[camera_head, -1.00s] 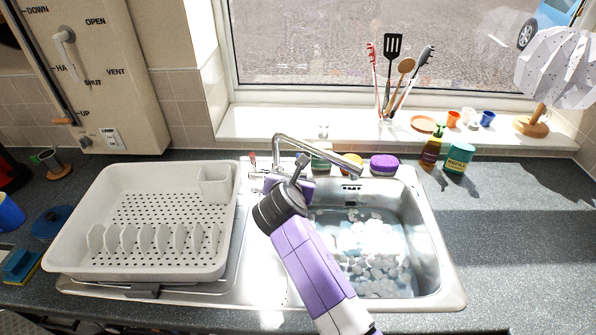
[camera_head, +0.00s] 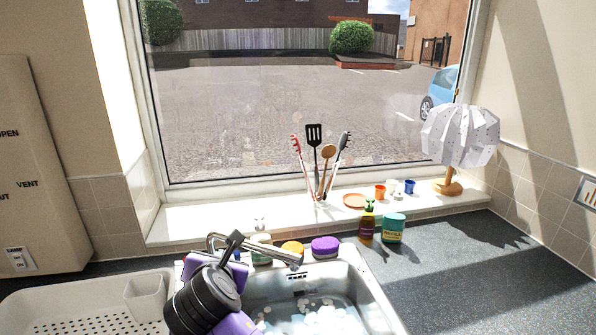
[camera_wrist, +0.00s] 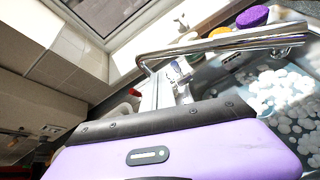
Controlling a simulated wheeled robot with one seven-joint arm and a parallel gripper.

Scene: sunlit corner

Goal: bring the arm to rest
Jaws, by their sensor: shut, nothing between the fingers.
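My gripper (camera_head: 234,240) is at the lower left of the head view, beside the tap. My dark wrist and purple links are in front of the sink's left side. The gripper is shut and empty. Its purple body with a black edge fills the bottom of the wrist view (camera_wrist: 160,145). The fingertips are hard to make out there. The metal tap (camera_head: 262,246) is partly hidden behind my gripper in the head view. In the wrist view the tap (camera_wrist: 215,43) arches just beyond the gripper body; I cannot tell whether they touch.
The sink (camera_head: 362,282) holds water with white foam. A drying rack (camera_head: 100,300) stands to the left. A purple sponge (camera_head: 325,246), a brown bottle (camera_head: 367,222) and a teal tub (camera_head: 393,228) stand behind the sink. The right counter (camera_head: 480,275) is mostly clear.

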